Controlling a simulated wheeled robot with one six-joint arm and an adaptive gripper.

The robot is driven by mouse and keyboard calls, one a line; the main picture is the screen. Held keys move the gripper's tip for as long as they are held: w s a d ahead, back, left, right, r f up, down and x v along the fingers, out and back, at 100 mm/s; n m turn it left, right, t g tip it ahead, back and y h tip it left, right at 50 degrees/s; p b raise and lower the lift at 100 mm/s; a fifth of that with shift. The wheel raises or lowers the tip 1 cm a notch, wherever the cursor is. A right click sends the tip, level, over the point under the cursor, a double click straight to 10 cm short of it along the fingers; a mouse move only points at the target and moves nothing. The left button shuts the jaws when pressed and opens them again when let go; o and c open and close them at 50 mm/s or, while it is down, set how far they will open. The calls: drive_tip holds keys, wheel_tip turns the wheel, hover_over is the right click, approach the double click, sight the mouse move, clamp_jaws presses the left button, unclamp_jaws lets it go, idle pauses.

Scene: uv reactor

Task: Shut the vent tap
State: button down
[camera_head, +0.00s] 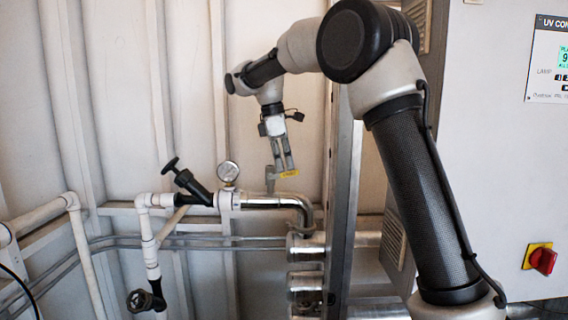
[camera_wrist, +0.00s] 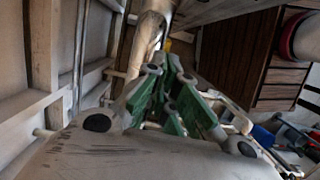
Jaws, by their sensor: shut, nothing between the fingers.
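The vent tap (camera_head: 270,181) is a small grey fitting standing on the steel pipe, with a yellow lever (camera_head: 289,174) pointing right in the head view. My gripper (camera_head: 287,167) points down with its fingertips right at the yellow lever. Whether they touch it I cannot tell. The gripper is shut with nothing between its fingers. In the wrist view the green-padded fingers of my gripper (camera_wrist: 170,70) reach toward a pale pipe (camera_wrist: 150,35). A small yellow patch (camera_wrist: 184,37) shows just beyond the fingertips; the tap's body is not clear there.
Left of the tap stand a round gauge (camera_head: 228,172) and a black angled valve (camera_head: 187,182). A black handwheel (camera_head: 146,300) sits lower down. A steel post (camera_head: 343,190) rises close to the right. A grey cabinet with a red switch (camera_head: 543,261) fills the right side.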

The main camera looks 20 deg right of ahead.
drive_tip(key=shift+s+d+f+y, duration=0.1)
drive_tip(key=shift+d+f+y, duration=0.1)
drive_tip(key=shift+d+y, duration=0.3)
drive_tip(key=shift+f, duration=0.4)
